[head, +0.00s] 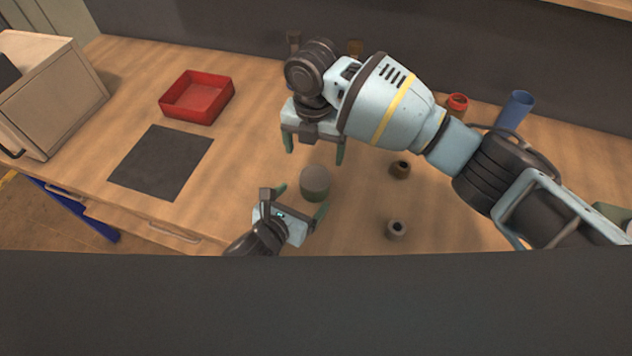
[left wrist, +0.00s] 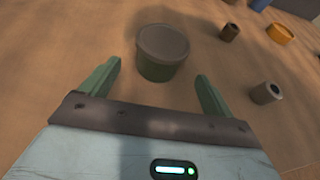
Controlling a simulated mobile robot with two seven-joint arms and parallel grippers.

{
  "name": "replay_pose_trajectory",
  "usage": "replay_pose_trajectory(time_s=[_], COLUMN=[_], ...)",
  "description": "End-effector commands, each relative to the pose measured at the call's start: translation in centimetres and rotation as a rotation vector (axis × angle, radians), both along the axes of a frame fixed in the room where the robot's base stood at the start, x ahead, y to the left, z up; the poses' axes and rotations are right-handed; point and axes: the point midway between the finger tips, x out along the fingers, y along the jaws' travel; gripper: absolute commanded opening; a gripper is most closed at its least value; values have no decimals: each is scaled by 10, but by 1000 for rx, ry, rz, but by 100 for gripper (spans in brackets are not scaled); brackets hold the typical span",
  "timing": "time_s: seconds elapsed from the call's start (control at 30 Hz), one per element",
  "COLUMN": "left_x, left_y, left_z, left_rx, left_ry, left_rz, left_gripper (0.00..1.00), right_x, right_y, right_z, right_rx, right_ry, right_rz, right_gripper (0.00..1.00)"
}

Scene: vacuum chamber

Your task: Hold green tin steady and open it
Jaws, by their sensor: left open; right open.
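The green tin (head: 314,193) stands upright on the wooden table, with a grey-brown lid (head: 316,178) on top. In the left wrist view the tin (left wrist: 158,70) and its lid (left wrist: 163,42) are just beyond my fingertips. My left gripper (head: 300,198) is open and low at the table, its fingers pointing at the tin from the near side; the tin looks roughly centred ahead of them. It also shows in the left wrist view (left wrist: 158,78). My right gripper (head: 314,150) is open and points down, above and behind the tin. Neither gripper visibly holds anything.
Two small dark cylinders (head: 400,169) (head: 396,229) stand right of the tin. A red tray (head: 198,97) and dark mat (head: 161,161) lie left, near a beige box (head: 48,92). A red-orange container (head: 457,104) and blue cup (head: 515,109) stand back right.

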Motion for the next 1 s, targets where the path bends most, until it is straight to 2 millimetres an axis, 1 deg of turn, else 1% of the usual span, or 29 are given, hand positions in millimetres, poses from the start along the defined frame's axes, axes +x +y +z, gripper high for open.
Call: replay_pose_trajectory(time_s=[0.4, 0.53, 0.7, 1.0], left_x=[43, 53, 60, 62], left_y=[-22, -27, -31, -32], left_z=[-18, -23, -27, -28], left_rx=[-1, -1, 0, 0], left_ry=[-1, -1, 0, -1], left_rz=[1, 1, 1, 1], left_gripper=[88, 88, 88, 88], right_x=[0, 0, 0, 0], right_y=[0, 0, 0, 0], right_z=[0, 0, 0, 0], right_rx=[0, 0, 0, 0], right_ry=[0, 0, 0, 0], right_rz=[-1, -1, -1, -1], right_gripper=[88, 88, 88, 88])
